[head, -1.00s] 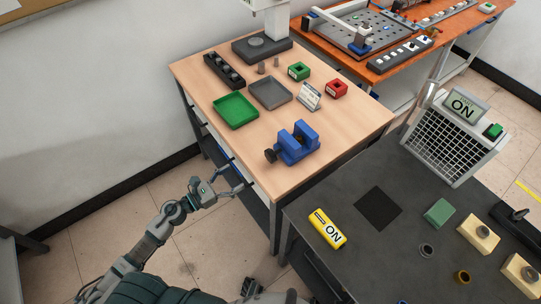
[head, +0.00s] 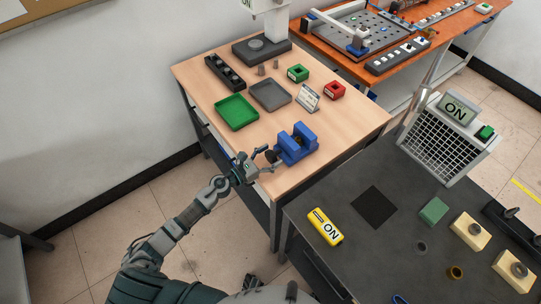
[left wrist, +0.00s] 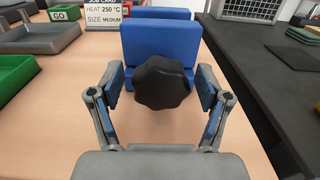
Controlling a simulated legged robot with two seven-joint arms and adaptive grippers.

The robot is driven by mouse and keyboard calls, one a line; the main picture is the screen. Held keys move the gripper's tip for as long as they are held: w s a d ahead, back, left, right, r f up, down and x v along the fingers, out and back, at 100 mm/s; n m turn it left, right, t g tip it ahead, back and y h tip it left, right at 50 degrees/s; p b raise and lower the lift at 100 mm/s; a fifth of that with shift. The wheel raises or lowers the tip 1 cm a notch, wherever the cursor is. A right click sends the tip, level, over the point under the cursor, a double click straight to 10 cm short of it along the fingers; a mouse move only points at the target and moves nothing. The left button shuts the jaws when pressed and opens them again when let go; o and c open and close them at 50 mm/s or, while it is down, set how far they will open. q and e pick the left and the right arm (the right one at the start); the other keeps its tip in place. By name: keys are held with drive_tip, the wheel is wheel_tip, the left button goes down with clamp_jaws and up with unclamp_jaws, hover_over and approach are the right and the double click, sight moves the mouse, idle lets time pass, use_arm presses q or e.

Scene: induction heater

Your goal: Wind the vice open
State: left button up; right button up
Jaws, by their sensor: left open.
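The blue vice (head: 297,146) stands near the front edge of the wooden table. Its black knob faces my left gripper and shows large in the left wrist view (left wrist: 163,83), in front of the blue vice body (left wrist: 160,42). My left gripper (head: 268,161) is at the knob; in the left wrist view its open fingers (left wrist: 158,92) stand one on each side of the knob, with gaps showing between fingers and knob. My right gripper is not clearly seen in either view.
The wooden table (head: 210,86) also holds a green tray (head: 236,112), a grey tray (head: 270,95), a sign (head: 308,98), and green (head: 298,74) and red (head: 335,91) blocks. A dark bench (head: 350,255) with a yellow ON device (head: 325,227) lies to the right.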

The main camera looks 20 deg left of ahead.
use_arm(q)
drive_tip(key=c, duration=1.1)
drive_tip(key=shift+n, duration=0.4)
drive_tip(key=shift+c, duration=0.2)
